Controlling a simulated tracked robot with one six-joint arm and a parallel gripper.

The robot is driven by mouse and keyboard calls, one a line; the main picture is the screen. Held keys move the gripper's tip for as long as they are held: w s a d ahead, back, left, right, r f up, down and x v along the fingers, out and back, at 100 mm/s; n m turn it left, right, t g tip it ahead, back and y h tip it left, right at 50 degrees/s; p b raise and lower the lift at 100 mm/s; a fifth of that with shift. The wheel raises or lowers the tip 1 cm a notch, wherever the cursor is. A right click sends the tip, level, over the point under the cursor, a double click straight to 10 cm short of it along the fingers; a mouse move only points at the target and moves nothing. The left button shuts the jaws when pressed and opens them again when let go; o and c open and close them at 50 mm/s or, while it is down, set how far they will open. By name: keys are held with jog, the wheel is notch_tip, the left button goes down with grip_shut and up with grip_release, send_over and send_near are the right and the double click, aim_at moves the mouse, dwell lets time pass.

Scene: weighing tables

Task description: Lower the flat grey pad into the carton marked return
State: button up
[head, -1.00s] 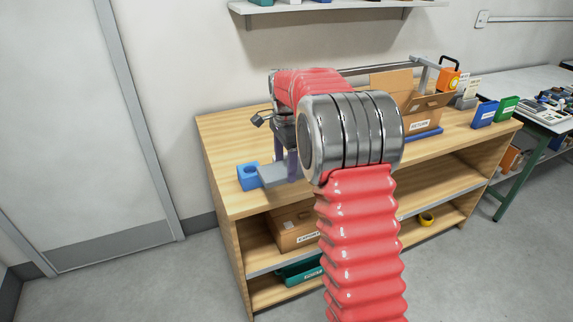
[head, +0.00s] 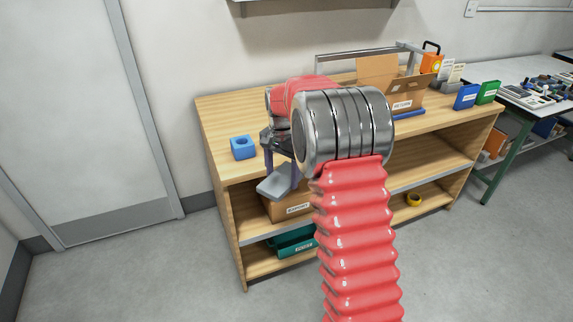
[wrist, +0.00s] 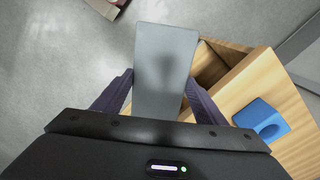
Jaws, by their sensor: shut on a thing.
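The flat grey pad (head: 277,184) is held in my gripper (head: 283,172), out in front of the wooden bench's front edge. In the wrist view the grey pad (wrist: 165,75) lies between the two dark fingers of my gripper (wrist: 158,95), which are shut on it. The carton marked return (head: 405,97) stands on the bench top to the right, its flaps open. My arm stands between the pad and that carton in the head view. The inside of the carton is hidden.
A blue block with a hole (head: 243,147) sits on the bench top (head: 222,117) at left; it also shows in the wrist view (wrist: 262,118). A second carton (head: 290,209) and a green crate (head: 292,242) are on the shelves below. Blue (head: 467,97) and green (head: 488,92) boxes stand far right.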

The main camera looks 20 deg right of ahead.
jog(key=s+a+f+n, duration=0.5)
jog(key=s+a+f, duration=0.1)
jog(key=f, duration=0.2)
jog(key=s+a+f+n, duration=0.5)
jog(key=s+f+n, duration=0.1)
jog(key=f, duration=0.3)
jog(key=shift+a+n, duration=0.3)
jog(key=shift+a, duration=0.1)
jog(key=shift+f, duration=0.1)
